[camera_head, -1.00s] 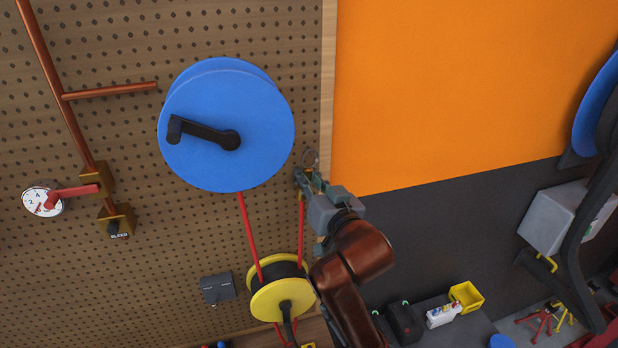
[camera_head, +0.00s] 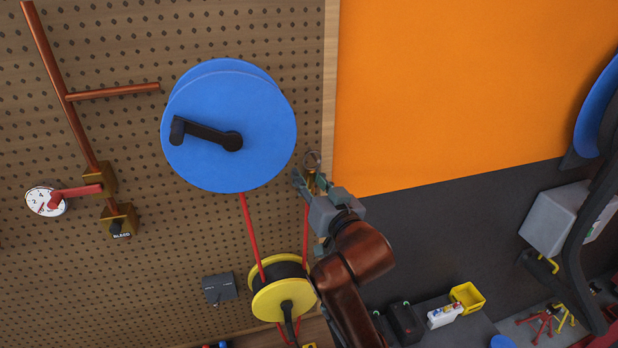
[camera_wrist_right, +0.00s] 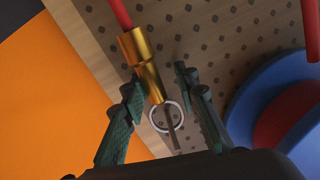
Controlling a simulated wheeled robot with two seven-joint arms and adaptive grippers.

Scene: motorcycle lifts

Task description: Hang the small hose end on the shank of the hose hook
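The small hose end is a brass fitting (camera_wrist_right: 142,62) with a metal ring (camera_wrist_right: 166,117) at its tip, on a red hose. In the wrist view a thin grey rod (camera_wrist_right: 172,134), seemingly the hook's shank, shows inside the ring's outline. The ring looks to be around it, but I cannot tell for sure. In the head view the ring (camera_head: 312,160) shows just above my right gripper (camera_head: 313,182), against the pegboard. The right gripper's fingers (camera_wrist_right: 162,105) are open, one on each side of the fitting and apart from it. My left gripper is out of view.
A large blue reel with a black crank (camera_head: 228,125) is left of the gripper. A yellow pulley (camera_head: 282,298) with red hose is below. Copper pipes (camera_head: 62,85) and a gauge (camera_head: 46,202) are on the pegboard (camera_head: 130,290). The orange panel (camera_head: 460,90) is clear.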

